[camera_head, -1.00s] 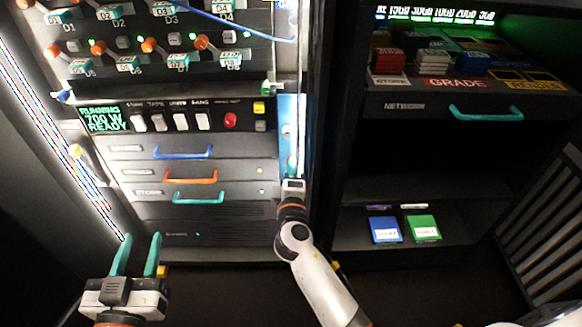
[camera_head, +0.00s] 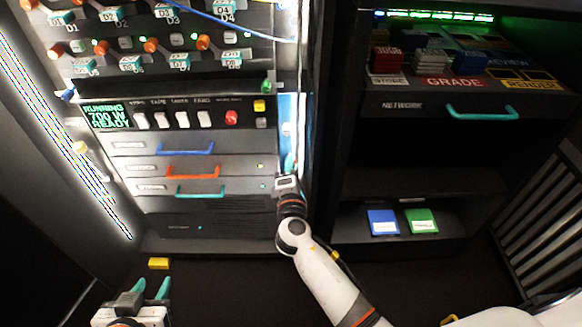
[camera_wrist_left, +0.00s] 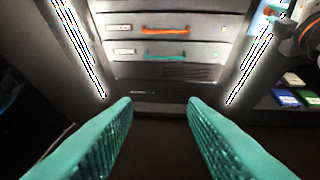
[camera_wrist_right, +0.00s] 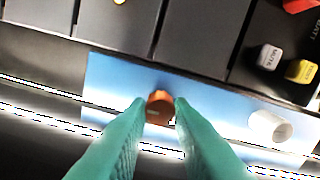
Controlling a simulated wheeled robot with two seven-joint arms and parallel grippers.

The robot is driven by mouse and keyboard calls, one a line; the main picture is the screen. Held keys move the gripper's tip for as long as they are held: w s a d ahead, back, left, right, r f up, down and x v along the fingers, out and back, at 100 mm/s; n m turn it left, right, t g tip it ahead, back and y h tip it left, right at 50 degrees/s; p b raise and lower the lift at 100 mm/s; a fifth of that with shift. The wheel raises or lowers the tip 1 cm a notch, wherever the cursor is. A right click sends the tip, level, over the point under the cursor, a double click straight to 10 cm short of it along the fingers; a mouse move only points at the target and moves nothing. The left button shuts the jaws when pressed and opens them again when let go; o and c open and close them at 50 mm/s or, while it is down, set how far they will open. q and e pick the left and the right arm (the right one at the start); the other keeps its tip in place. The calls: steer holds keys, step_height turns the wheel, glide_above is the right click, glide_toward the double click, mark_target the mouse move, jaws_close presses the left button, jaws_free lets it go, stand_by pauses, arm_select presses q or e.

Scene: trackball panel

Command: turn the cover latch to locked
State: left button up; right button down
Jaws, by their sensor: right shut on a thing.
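A narrow light-blue strip (camera_head: 284,108) runs up the right side of the rack. In the right wrist view this blue strip (camera_wrist_right: 215,110) carries an orange-brown knob (camera_wrist_right: 160,100) and a white cylindrical knob (camera_wrist_right: 268,127). My right gripper (camera_wrist_right: 160,108) is shut on the orange-brown knob, which looks like the cover latch; its marks cannot be read. In the head view my right gripper (camera_head: 289,165) hides that knob. My left gripper (camera_head: 151,286) is open and empty, low in front of the rack; its spread fingers (camera_wrist_left: 160,108) show in the left wrist view.
The rack has drawers with blue (camera_head: 185,148), orange (camera_head: 192,172) and teal (camera_head: 200,191) handles, below a row of switches (camera_head: 175,119). A dark shelf unit (camera_head: 420,185) with blue and green cartridges stands right. A yellow block (camera_head: 158,263) lies below the rack.

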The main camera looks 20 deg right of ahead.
steer(key=c, duration=1.3)
jaws_free()
steer(key=shift+s, duration=0.1)
arm_select(q)
steer(key=shift+s+a+f+g, duration=0.35)
steer(key=shift+s+f+g, duration=0.35)
steer(key=shift+s, duration=0.1)
arm_select(e)
steer(key=shift+v, duration=5.95)
